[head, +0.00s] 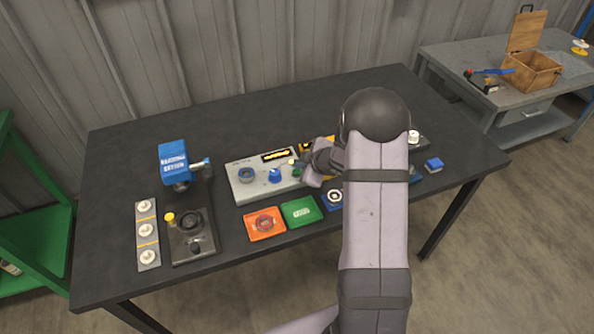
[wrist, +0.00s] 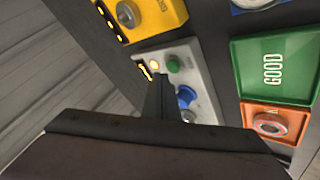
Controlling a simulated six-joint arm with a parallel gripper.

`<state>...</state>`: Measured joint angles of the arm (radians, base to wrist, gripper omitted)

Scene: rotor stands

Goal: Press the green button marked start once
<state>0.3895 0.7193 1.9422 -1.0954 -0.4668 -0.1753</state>
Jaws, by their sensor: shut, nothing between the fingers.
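The grey control panel (head: 240,184) lies on the dark table, with a blue knob, a grey knob and a display on it. Its green button (wrist: 173,65) shows in the wrist view beside a lit yellow lamp (wrist: 154,65). In the head view the button sits at the panel's right end, close to my gripper (head: 304,170) and partly covered. My gripper also shows in the wrist view (wrist: 163,76), shut and empty, its tips over the panel close to the button. I cannot tell whether they touch it. The button's marking is not readable.
A yellow box (wrist: 155,18) stands beside the panel. An orange tray (head: 252,236) and a green tray (head: 287,217) lie in front. A blue instrument (head: 173,152), a black joystick box (head: 182,250) and a strip of white knobs (head: 139,241) are at left. The table's back is clear.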

